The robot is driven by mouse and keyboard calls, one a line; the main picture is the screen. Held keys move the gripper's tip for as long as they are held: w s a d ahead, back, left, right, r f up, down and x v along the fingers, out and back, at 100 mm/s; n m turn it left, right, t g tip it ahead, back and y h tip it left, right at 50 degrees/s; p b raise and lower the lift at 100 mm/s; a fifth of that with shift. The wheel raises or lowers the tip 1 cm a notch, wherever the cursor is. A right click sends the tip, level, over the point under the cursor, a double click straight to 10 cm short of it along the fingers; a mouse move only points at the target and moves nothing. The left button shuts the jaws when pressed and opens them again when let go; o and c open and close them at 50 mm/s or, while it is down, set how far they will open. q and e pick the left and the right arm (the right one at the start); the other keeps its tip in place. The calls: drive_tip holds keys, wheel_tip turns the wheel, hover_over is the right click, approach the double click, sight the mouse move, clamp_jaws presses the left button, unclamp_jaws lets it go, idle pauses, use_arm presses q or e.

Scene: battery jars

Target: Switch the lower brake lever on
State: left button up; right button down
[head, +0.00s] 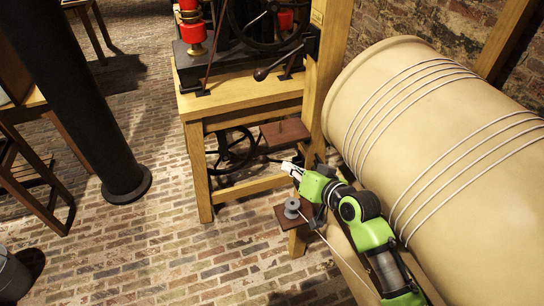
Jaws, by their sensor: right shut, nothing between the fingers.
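My right gripper (289,168) is shut with nothing between its fingers. It reaches in from the lower right, its pale fingertips pointing left, beside the lower part of the wooden frame. A thin dark bar (270,159), perhaps the lower brake lever, shows just left of and above the fingertips; I cannot tell whether they touch it. A black spoked wheel (232,150) sits low in the frame to its left. A black lever with a rounded handle (261,75) is higher up, in front of the tabletop. The lower lever's position is not clear. My left gripper is out of view.
A large beige drum with pale cords (440,110) fills the right side, close to my right arm. A wooden post (325,80) and brown blocks (284,133) stand near the gripper. A grey spool (292,208) sits below it.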

hover_over(279, 161)
drive_tip(key=s+a, duration=0.3)
drive_tip(key=s, duration=0.1)
drive_tip(key=shift+w+d+f+p, duration=0.1)
drive_tip(key=shift+d+f+p, duration=0.1)
drive_tip(key=shift+f, duration=0.85)
drive_tip(key=shift+d+f+p, duration=0.1)
drive_tip(key=shift+f+p, duration=0.05)
drive_tip(key=shift+f, duration=0.85)
